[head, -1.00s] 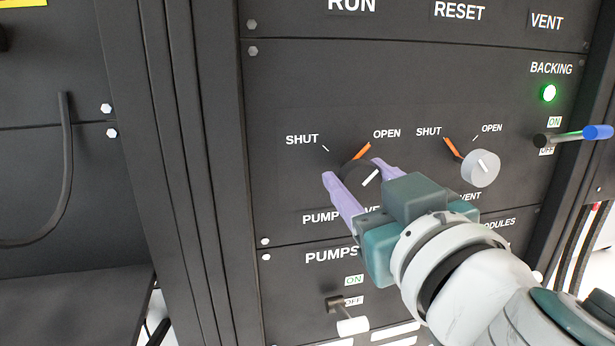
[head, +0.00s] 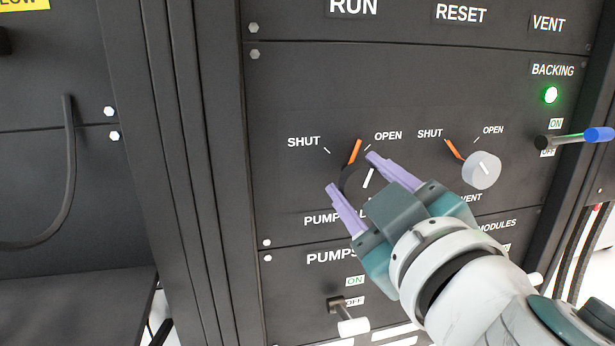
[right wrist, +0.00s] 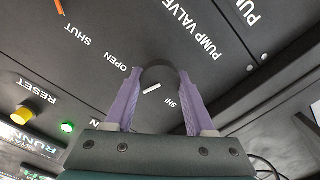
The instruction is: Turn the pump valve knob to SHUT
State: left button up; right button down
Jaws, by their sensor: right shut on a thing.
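The pump valve knob (head: 356,181) is a black round knob on the dark panel, with a white line on its face and an orange pointer (head: 355,151). The pointer stands between the SHUT (head: 304,142) and OPEN (head: 388,136) labels, tilted up and closer to OPEN. My right gripper (head: 356,174) is shut on the knob, with one purple finger on each side. In the right wrist view the knob (right wrist: 158,78) sits between both fingers. My left gripper is not in view.
A grey vent knob (head: 481,170) is to the right, its orange pointer towards SHUT. A blue-tipped lever (head: 598,134) sticks out at the far right under a lit green lamp (head: 550,95). A white-tipped toggle (head: 352,327) is below. The panel left of the knob is clear.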

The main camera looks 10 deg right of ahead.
jog(key=n, duration=0.6)
jog(key=shift+p, duration=0.4)
jog(key=n, duration=0.6)
jog(key=shift+f+n+p, duration=0.1)
jog(key=shift+n+p, duration=0.2)
jog(key=shift+p, duration=0.1)
jog(key=shift+c, duration=1.3)
grip_release()
jog(key=shift+s, duration=0.1)
